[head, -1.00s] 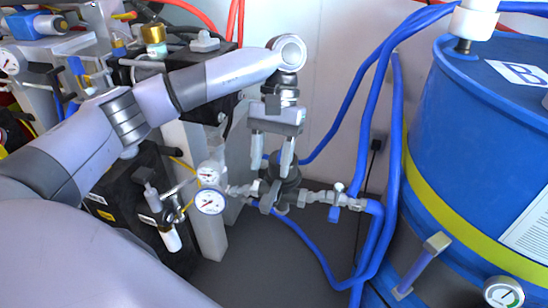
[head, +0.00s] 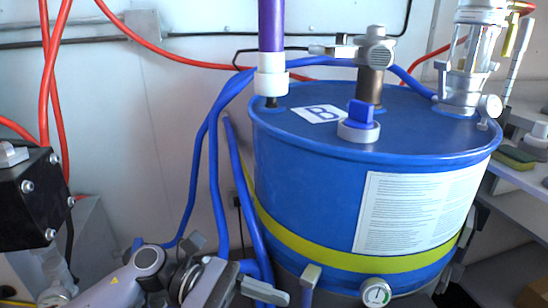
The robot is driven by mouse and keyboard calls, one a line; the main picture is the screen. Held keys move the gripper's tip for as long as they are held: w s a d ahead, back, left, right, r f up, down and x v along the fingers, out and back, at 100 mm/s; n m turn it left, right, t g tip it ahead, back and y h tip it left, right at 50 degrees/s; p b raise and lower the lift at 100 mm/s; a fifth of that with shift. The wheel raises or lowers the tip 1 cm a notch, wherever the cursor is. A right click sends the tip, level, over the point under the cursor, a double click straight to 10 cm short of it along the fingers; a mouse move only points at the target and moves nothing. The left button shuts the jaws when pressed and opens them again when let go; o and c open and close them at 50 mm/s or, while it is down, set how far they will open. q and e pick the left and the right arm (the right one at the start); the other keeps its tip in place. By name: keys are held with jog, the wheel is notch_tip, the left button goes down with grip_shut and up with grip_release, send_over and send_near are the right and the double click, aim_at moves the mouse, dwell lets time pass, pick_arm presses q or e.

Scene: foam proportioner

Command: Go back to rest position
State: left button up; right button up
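My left arm shows at the bottom edge, left of centre, in the head view. My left gripper (head: 262,291) points to the right, low in front of the blue hoses.
A large blue drum (head: 300,180) marked B, with a yellow band, fills the centre right. A blue-handled cap (head: 358,122), a purple pipe (head: 271,25) and a clear cylinder (head: 470,55) are on its top. Blue hoses (head: 216,165) run left of it. A gauge (head: 376,292) is below.

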pick_arm(q)
jog(key=w+a+f+m+t+y, duration=0.1)
jog(key=w+a+m+t, duration=0.2)
jog(key=m+t, duration=1.15)
jog(key=w+a+f+m+t+y, duration=0.25)
jog(key=m+t, duration=0.45)
jog(key=m, duration=1.4)
jog(key=s+a+f+n+g+y, duration=0.2)
jog(key=s+a+f+n+y, duration=0.3)
jog(key=f+n, duration=0.35)
jog(key=s+a+f+n+g+y, duration=0.3)
jog(key=s+a+f+n+y, duration=0.15)
jog(key=f+n, duration=0.45)
jog(key=s+a+r+n+p, duration=0.1)
jog(key=s+a+r+p, duration=0.1)
jog(key=r+p, duration=0.5)
jog(key=s+a+r+n+p, duration=0.1)
jog(key=r+p, duration=0.7)
jog(key=p, duration=0.6)
jog(key=shift+s+a+r+g+y, duration=0.15)
jog(key=shift+s+a+g+y, duration=0.2)
jog(key=shift+s+g+y, duration=0.1)
pick_arm(e)
jog(key=s+d+r+h, duration=0.1)
jog(key=s+d+r, duration=0.1)
jog(key=r, duration=1.2)
jog(key=shift+d+r+m+g, duration=0.3)
jog(key=shift+d+r, duration=0.1)
jog(key=shift+d, duration=0.25)
